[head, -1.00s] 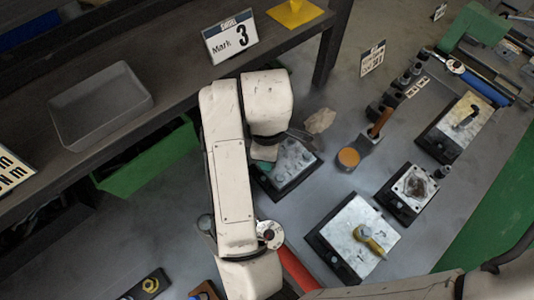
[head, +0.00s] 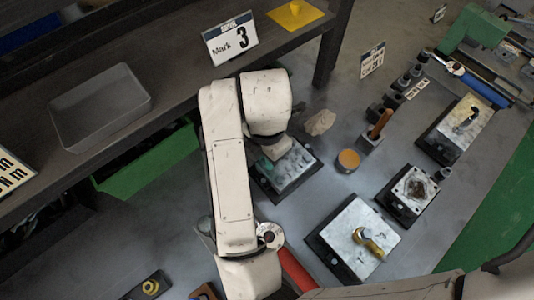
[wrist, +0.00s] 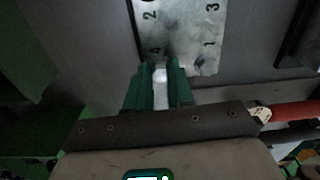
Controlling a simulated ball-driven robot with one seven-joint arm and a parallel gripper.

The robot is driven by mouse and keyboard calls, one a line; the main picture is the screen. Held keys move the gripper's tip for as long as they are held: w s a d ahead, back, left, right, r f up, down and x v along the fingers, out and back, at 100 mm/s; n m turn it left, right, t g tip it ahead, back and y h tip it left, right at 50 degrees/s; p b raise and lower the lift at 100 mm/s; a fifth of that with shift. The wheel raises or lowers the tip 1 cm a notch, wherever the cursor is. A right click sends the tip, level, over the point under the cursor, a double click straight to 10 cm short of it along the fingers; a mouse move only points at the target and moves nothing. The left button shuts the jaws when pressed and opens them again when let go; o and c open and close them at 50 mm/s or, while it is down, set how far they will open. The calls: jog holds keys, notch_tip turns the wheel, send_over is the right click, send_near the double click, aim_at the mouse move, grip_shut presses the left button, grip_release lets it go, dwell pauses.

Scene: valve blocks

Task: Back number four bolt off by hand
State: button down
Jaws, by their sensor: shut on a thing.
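In the wrist view the plate (wrist: 190,35) shows the marks 1, 2, 3 and 4. My gripper (wrist: 161,72) has green fingers, shut on a pale bolt (wrist: 160,76) beside the mark 4. The fingers hide most of the bolt, and I cannot tell how far it is threaded in. In the head view my gripper (head: 268,160) is at the plate's left side, partly hidden by my wrist.
A tan lump (head: 320,122) and an orange-topped round tin (head: 348,160) stand close right of the plate. A block with a yellow-handled valve (head: 369,243) and a block with a dirty opening (head: 415,187) stand farther right. A shelf with a grey tray (head: 100,107) lies to the left.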

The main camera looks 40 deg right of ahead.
jog(key=shift+n, duration=0.3)
jog(key=c, duration=0.9)
grip_release()
jog(key=shift+r, duration=0.1)
notch_tip(320, 180, up, 11)
jog(key=p, duration=0.4)
jog(key=shift+f, duration=0.2)
